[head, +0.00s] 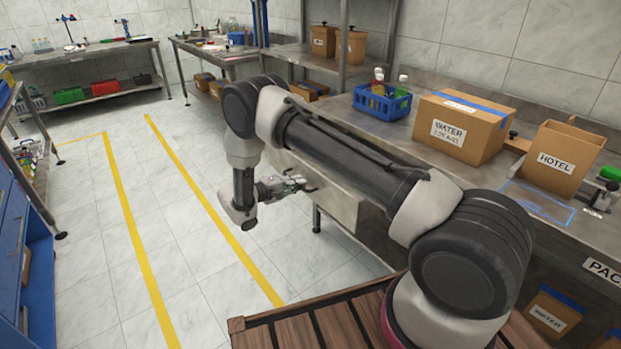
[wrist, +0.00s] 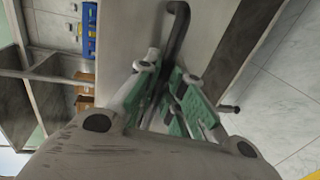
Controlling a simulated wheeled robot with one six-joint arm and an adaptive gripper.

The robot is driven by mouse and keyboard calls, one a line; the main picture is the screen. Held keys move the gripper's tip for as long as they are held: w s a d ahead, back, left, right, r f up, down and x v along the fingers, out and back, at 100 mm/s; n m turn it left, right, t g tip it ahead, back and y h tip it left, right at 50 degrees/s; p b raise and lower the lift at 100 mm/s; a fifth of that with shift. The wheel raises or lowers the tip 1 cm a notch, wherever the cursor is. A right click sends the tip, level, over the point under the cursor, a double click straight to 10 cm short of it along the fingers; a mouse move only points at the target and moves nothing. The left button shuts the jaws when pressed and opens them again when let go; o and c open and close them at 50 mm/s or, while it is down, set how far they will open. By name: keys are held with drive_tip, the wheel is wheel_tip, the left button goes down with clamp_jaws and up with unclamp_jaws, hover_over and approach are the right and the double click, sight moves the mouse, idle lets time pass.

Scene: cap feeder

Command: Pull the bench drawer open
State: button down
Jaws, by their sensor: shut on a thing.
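The bench drawer (head: 338,200) shows as a pale metal front below the bench top in the head view, partly hidden behind my arm. In the wrist view its pale front (wrist: 213,25) fills the upper middle. A dark bar handle (wrist: 179,22) stands on that front and runs down between my fingers. My gripper (wrist: 172,88), with green finger pads, is shut on the handle. In the head view my gripper (head: 296,185) reaches the drawer front from the left. I cannot tell how far the drawer stands out from the bench.
The steel bench carries a blue crate (head: 382,102) with bottles, a box marked WATER (head: 462,128) and an open box marked HOTEL (head: 561,162). A bench leg (head: 316,219) stands below the drawer. The tiled floor (head: 200,230) left of my gripper is clear, with yellow lines.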

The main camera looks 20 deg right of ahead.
drive_tip(key=shift+f+v, duration=0.15)
drive_tip(key=shift+v, duration=0.55)
drive_tip(key=shift+f+v, duration=0.15)
drive_tip(key=shift+v, duration=0.55)
drive_tip(key=c, duration=1.5)
unclamp_jaws()
drive_tip(key=shift+a, duration=0.1)
drive_tip(key=v, duration=1.2)
